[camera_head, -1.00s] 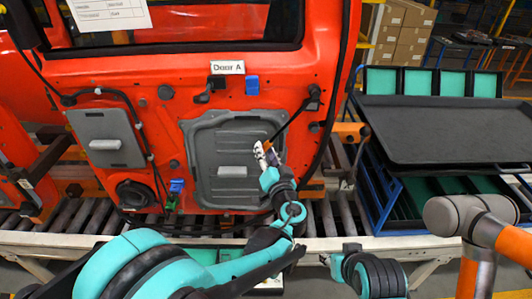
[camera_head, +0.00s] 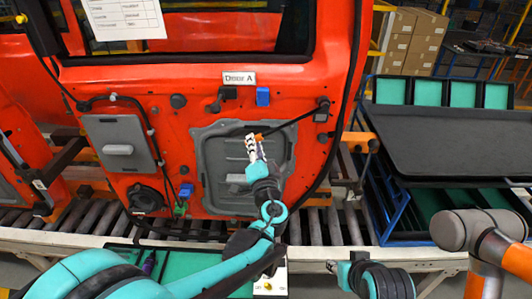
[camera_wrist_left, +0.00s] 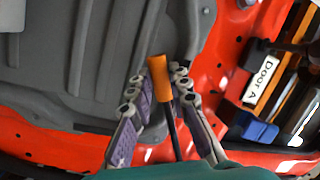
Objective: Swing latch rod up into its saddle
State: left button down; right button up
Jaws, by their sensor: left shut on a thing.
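The latch rod (camera_head: 292,122) is a thin black rod with an orange end. It runs down and left from a black pivot (camera_head: 323,108) at the right of the red door, tilted below level. My left gripper (camera_head: 255,148) is shut on the rod near its orange end. In the left wrist view the orange end (camera_wrist_left: 159,78) sticks out between the fingers. A blue block (camera_head: 263,96) under the "Door A" label is above the rod; I cannot tell if it is the saddle. My right gripper (camera_head: 338,268) is low in the head view, away from the door; its fingers are unclear.
A grey panel (camera_head: 218,165) lies behind my left gripper. A black clip (camera_head: 215,104) and cables are on the red door (camera_head: 185,85). A roller conveyor (camera_head: 320,228) runs below. A black tray (camera_head: 450,140) stands at the right.

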pick_arm(q)
jog(key=a+r+m+p, duration=0.1)
jog(key=r+m, duration=0.1)
jog(key=r, duration=0.1)
jog(key=a+r+m+p, duration=0.1)
jog(key=r+m, duration=0.1)
jog(key=r, duration=0.1)
jog(key=a+r+m+t+h+p, duration=0.1)
jog(key=r+p, duration=0.1)
jog(key=r, duration=0.2)
jog(key=shift+a+m, duration=0.2)
jog(key=shift+m, duration=0.2)
jog(key=shift+r+m+p, duration=0.45)
jog(key=shift+r+m, duration=0.25)
jog(key=shift+r, duration=0.25)
jog(key=c, duration=1.4)
grip_release()
jog(key=v, duration=1.2)
jog(key=shift+f, duration=0.2)
jog(key=shift+a, duration=0.1)
